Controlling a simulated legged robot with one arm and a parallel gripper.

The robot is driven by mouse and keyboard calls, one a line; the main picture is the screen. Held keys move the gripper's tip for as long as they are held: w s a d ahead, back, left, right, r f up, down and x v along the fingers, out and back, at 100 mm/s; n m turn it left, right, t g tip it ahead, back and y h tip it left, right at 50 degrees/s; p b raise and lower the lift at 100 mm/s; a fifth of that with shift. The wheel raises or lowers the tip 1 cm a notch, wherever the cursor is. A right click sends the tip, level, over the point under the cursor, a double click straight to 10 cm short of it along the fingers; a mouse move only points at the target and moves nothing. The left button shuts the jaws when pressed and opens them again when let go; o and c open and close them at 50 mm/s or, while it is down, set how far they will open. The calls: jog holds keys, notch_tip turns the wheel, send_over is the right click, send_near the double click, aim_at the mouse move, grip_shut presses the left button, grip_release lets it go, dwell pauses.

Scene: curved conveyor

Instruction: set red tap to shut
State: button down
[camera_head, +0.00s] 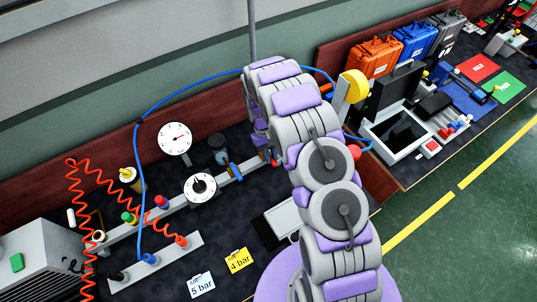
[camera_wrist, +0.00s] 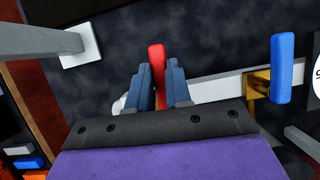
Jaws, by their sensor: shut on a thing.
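The red tap's handle (camera_wrist: 157,62) stands between the two blue-grey fingers of my gripper (camera_wrist: 159,78) in the wrist view. My gripper is shut on this handle near its middle. The handle points up the picture, across the pale pipe (camera_wrist: 222,85). The tap's body below is hidden by the fingers and the wrist. A blue tap handle (camera_wrist: 281,65) on a brass body stands to the right, also across the pipe. In the head view the blue handle (camera_head: 235,171) shows left of my arm, which hides my gripper.
A gauge (camera_head: 174,138) and a round dial (camera_head: 200,187) are left of the arm. A blue hose (camera_head: 143,190) arches over the bench. A grey post (camera_wrist: 35,40) stands left of my gripper. Orange and blue cases (camera_head: 374,57) stand at the back right.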

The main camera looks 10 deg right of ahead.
jog(key=shift+w+d+r+n, duration=0.1)
jog(key=shift+w+r+n, duration=0.05)
jog(key=shift+w+n, duration=0.25)
jog(key=c, duration=1.3)
grip_release()
jog(key=shift+o, duration=1.3)
jog(key=shift+s, duration=0.2)
jog(key=v, duration=1.7)
jog(key=shift+a+p, duration=0.3)
jog(key=shift+p, duration=0.15)
jog(key=shift+s+r, duration=0.1)
jog(key=shift+r, duration=0.05)
